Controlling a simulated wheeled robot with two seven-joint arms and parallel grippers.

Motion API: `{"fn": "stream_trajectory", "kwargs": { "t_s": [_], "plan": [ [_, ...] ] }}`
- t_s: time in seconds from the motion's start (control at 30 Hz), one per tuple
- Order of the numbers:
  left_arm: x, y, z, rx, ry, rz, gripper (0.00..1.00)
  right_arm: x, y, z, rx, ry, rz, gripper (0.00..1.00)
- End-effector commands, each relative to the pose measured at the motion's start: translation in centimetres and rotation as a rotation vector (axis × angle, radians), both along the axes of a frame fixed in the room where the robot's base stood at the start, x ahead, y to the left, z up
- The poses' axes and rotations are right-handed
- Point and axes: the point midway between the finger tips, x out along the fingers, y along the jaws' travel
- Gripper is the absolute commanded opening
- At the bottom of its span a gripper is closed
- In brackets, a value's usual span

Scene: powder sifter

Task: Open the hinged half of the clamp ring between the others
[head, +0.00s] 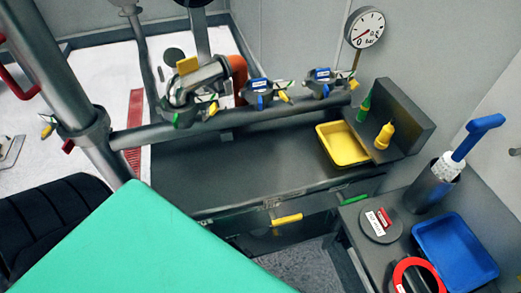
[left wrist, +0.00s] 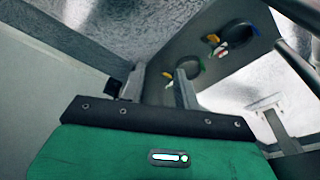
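Three clamp rings line the grey horizontal pipe in the head view. The middle clamp ring (head: 260,93), with a blue body and a yellow lever, stands between the left clamp ring (head: 190,99) and the right clamp ring (head: 322,84). Whether its hinged half is closed is too small to tell. My left gripper (left wrist: 160,78) shows in the left wrist view with its two grey fingers apart and nothing between them. Dark round fittings with coloured levers (left wrist: 238,36) lie beyond it, clearly apart. I cannot tell which clamps these are. My right gripper is in neither view.
A yellow tray (head: 343,146) and a yellow bottle (head: 384,136) stand right of the pipe, below a gauge (head: 365,28). At lower right are a blue tray (head: 455,250), a blue-handled brush (head: 477,134) and a red ring (head: 399,277). The dark bench top (head: 240,165) is largely clear.

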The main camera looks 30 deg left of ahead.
Motion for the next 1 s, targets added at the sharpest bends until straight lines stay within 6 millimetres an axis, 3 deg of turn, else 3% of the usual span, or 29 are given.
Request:
{"fn": "stream_trajectory", "kwargs": {
  "t_s": [0.03,0.1,0.47,0.6,0.8,1.0],
  "plan": [
    [0.5,-0.1,2.8,-0.002,-0.014,0.001,0.32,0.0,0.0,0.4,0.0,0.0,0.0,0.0],
    [0.9,-0.1,6.1,-0.003,-0.025,0.003,0.32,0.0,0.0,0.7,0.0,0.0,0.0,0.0],
    [2.0,-1.4,20.8,-0.058,-0.145,-0.061,0.32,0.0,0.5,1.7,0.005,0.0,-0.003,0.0],
    [4.4,-4.9,27.2,-0.167,-0.353,-0.225,0.32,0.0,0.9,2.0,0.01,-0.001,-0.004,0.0],
    [8.1,-9.5,33.0,-0.299,-0.675,-0.408,0.32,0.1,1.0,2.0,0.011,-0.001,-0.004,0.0],
    [11.4,-12.6,39.7,-0.394,-1.06,-0.491,0.32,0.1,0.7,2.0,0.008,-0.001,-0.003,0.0]
  ]
}}
